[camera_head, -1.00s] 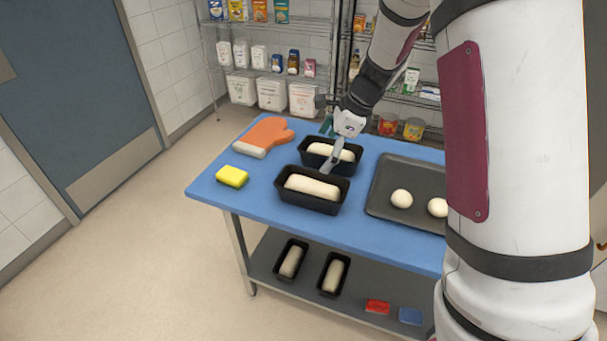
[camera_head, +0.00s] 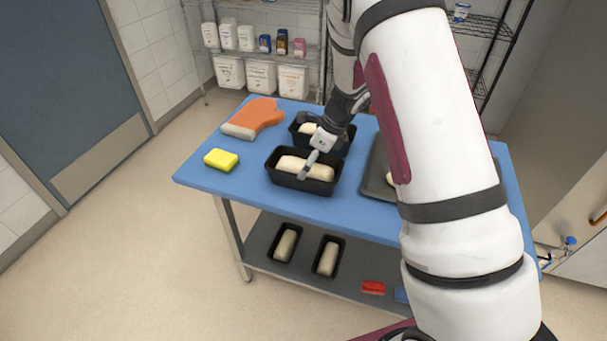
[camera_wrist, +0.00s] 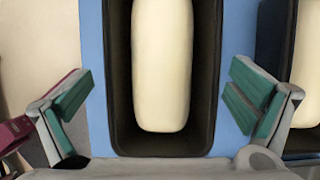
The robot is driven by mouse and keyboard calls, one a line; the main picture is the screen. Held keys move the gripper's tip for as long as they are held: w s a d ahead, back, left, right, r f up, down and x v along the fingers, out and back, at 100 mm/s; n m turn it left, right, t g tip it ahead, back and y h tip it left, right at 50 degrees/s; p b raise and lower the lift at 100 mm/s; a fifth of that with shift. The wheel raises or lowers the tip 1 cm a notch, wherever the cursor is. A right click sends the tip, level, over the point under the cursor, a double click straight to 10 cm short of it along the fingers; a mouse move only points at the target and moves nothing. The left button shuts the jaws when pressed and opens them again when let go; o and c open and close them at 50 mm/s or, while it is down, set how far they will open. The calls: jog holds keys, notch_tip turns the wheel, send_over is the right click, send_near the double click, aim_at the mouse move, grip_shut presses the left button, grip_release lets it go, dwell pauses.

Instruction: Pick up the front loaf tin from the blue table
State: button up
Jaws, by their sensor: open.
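The front loaf tin (camera_head: 284,182) is black and holds a pale loaf of dough (camera_head: 291,164). It stands upright on the blue table (camera_head: 225,180), near its front edge. My gripper (camera_head: 306,176) is over this tin in the head view. In the wrist view the tin (camera_wrist: 119,110) lies between the two green-padded fingers of my open gripper (camera_wrist: 160,105), one finger on each side, with gaps. Whether the fingertips are below the rim I cannot tell. A second black loaf tin (camera_head: 298,140) with dough stands just behind, partly hidden by my arm.
A yellow sponge (camera_head: 221,160) and an orange oven mitt (camera_head: 258,116) lie left of the tins. A dark baking tray (camera_head: 376,178) is close on the right, partly hidden by my arm. Two more tins (camera_head: 286,243) (camera_head: 328,257) sit on the lower shelf.

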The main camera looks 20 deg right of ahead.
jog(key=x, duration=0.1)
jog(key=b+x, duration=0.1)
jog(key=x, duration=0.1)
jog(key=b+x, duration=0.1)
jog(key=x, duration=0.1)
jog(key=shift+d+f, duration=0.2)
jog(key=shift+r, duration=0.1)
jog(key=c, duration=1.1)
